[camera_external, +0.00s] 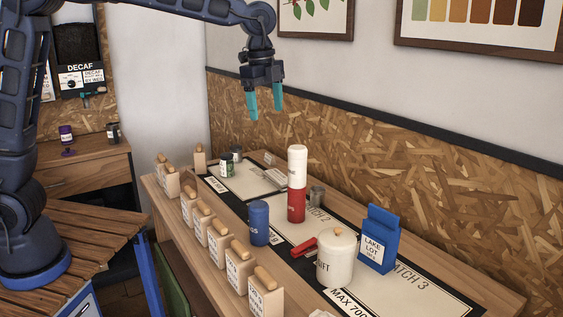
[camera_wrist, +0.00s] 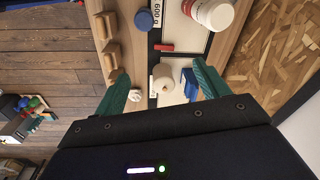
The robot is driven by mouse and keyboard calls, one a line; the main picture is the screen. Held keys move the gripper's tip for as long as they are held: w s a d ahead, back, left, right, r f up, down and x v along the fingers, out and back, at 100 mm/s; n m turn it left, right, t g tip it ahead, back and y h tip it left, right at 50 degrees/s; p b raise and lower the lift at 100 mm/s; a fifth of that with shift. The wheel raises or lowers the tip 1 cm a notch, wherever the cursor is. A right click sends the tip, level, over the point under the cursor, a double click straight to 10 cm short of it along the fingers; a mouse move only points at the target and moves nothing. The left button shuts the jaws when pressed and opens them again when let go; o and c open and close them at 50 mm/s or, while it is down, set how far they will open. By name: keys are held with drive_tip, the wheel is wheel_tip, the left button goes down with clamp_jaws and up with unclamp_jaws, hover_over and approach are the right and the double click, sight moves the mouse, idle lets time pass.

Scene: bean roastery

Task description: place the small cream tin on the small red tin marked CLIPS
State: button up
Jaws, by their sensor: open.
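A small cream tin (camera_external: 297,167) stands upright on top of a small red tin (camera_external: 296,206) on the bench. The red tin bears a pale label too small to read here. In the wrist view, the cream tin (camera_wrist: 219,14) is at the top edge, with a bit of the red tin (camera_wrist: 187,7) beside it. My gripper (camera_external: 264,104) is open and empty, raised above and apart from the stack, to its upper left in the external view. Its teal fingers (camera_wrist: 165,92) are spread wide in the wrist view.
A blue tin (camera_external: 259,223), red clip (camera_external: 303,247), cream canister with wooden knob (camera_external: 335,261) and blue bag (camera_external: 378,239) stand near the stack. A small grey tin (camera_external: 317,195) is close behind it. Several wooden-topped blocks (camera_external: 217,240) line the bench's near edge.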

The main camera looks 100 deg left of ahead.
drive_tip(key=s+d+r+n+t, duration=0.2)
drive_tip(key=s+d+r+n, duration=0.15)
drive_tip(key=s+d, duration=1.45)
drive_tip(key=s+d+f, duration=0.2)
drive_tip(key=s+d, duration=0.1)
drive_tip(key=s, duration=0.3)
drive_tip(key=s+d+f+n+t, duration=0.1)
drive_tip(key=s+d+f, duration=0.2)
drive_tip(key=s, duration=0.4)
drive_tip(key=s+d+f+n, duration=0.1)
drive_tip(key=s+d+f, duration=0.2)
drive_tip(key=s, duration=0.4)
drive_tip(key=shift+s+d+t, duration=0.2)
drive_tip(key=shift+d+t, duration=0.2)
